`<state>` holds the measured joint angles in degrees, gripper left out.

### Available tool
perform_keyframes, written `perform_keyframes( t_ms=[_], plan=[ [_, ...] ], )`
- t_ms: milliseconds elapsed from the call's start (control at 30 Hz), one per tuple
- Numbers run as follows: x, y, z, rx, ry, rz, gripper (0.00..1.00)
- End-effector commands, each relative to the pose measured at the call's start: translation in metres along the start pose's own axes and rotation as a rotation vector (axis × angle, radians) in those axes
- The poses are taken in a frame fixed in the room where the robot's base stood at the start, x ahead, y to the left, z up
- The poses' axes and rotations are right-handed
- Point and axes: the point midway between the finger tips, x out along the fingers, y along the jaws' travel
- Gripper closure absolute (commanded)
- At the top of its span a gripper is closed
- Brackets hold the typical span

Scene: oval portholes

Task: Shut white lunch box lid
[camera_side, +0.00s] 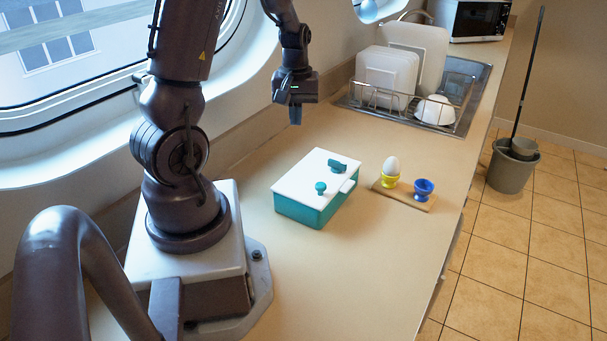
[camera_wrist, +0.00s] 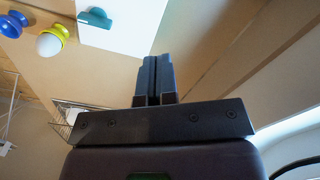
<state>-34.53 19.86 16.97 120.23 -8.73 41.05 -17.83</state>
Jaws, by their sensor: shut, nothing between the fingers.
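The lunch box (camera_side: 298,209) stands on the counter with a teal body. Its white lid (camera_side: 314,176) lies flat over the top, with a teal knob and a teal clip on it and a white tab at its right edge. I cannot tell whether the lid is latched. A corner of the white lid (camera_wrist: 128,30) with the teal clip also shows at the top of the wrist view. My gripper (camera_side: 295,118) is shut and empty, pointing down above the counter behind the box, clear of the lid. Its closed fingers (camera_wrist: 153,80) show in the wrist view.
A wooden board (camera_side: 404,196) right of the box holds a white egg (camera_side: 393,164) in a yellow cup (camera_side: 391,180) and a blue egg cup (camera_side: 424,188). A dish rack (camera_side: 390,97) with plates and a bowl stands behind. The counter in front of the box is clear.

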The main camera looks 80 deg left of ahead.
Motion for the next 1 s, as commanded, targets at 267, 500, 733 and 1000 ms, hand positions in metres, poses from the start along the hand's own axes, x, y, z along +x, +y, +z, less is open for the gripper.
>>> perform_keyframes(
  t_ms=[267, 500, 733, 1000],
  plan=[
    [-0.024, 0.0, -0.001, 0.0, 0.003, 0.002, 1.0],
    [-0.04, 0.0, 0.0, 0.001, 0.002, 0.0, 1.0],
    [-0.043, 0.0, 0.0, -0.001, 0.0, -0.001, 1.0],
    [-0.043, 0.0, 0.0, 0.0, 0.0, -0.001, 1.0]
  ],
)
